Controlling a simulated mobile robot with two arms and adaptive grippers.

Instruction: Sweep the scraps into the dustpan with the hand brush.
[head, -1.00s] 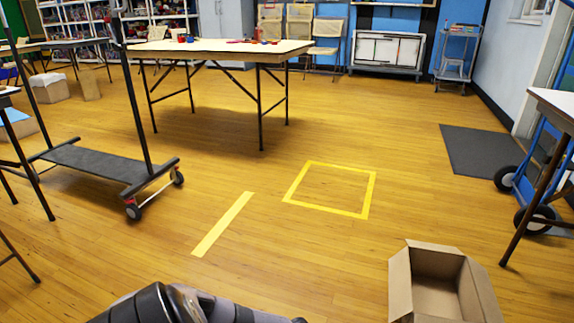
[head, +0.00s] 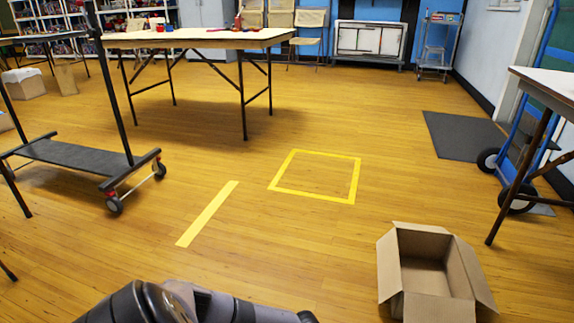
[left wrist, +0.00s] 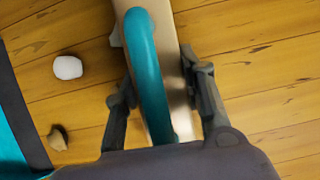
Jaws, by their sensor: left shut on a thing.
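In the left wrist view my left gripper (left wrist: 157,78) is shut on the hand brush (left wrist: 150,70), which has a curved teal handle over a long beige body. The brush is between the two dark fingers, and its lower end is hidden by the gripper. A teal piece with a dark edge, apparently the dustpan (left wrist: 10,150), is cut off at the lower left. A round white scrap (left wrist: 67,67) and a small brown scrap (left wrist: 57,138) lie on the wooden floor between the dustpan and the brush. My right gripper is not in view.
In the head view an open, apparently empty cardboard box (head: 393,265) stands at the lower right. A yellow tape square (head: 355,180) and strip (head: 207,213) mark clear floor. A wheeled rack (head: 75,157) stands left, a table (head: 190,40) behind, a blue hand truck (head: 525,125) right.

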